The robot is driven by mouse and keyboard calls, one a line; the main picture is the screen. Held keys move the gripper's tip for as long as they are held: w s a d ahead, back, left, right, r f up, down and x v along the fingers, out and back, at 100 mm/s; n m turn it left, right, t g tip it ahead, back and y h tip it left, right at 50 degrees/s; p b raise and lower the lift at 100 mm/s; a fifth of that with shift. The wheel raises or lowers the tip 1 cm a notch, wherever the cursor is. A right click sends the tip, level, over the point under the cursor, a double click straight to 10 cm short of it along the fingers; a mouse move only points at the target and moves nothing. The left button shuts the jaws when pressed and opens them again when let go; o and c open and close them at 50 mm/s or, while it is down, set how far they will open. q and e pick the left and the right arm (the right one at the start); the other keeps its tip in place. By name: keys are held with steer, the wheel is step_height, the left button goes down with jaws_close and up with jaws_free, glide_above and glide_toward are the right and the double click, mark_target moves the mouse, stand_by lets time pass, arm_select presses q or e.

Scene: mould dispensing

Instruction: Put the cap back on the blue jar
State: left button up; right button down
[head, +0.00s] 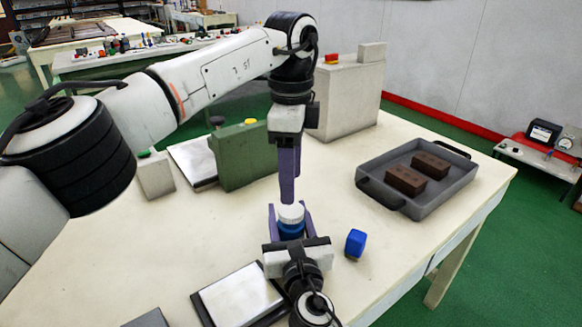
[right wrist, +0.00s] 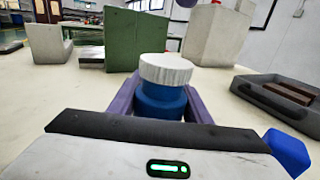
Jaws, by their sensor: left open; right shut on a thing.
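The blue jar (head: 291,230) stands upright on the table with a white ridged cap (head: 291,212) on its top. In the right wrist view the jar (right wrist: 160,104) and the cap (right wrist: 166,70) show close up, the cap level; whether it is screwed tight I cannot tell. My right gripper (head: 289,214) is shut on the jar, its purple fingers on both sides of the body. My left gripper (head: 288,199) points down just above the cap, open and empty; its fingers overlap in the head view. Its tip shows at the top edge of the right wrist view (right wrist: 187,3).
A small blue block (head: 355,244) lies right of the jar. A grey tray (head: 440,190) with two brown bricks is further right. A green box (head: 240,155) and a grey box (head: 345,95) stand behind. A flat plate (head: 240,295) lies at the front left.

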mark_target(291, 209)
arm_select(q)
step_height(291, 209, down, 7)
steer(key=shift+r, duration=0.15)
steer(key=shift+c, duration=0.5)
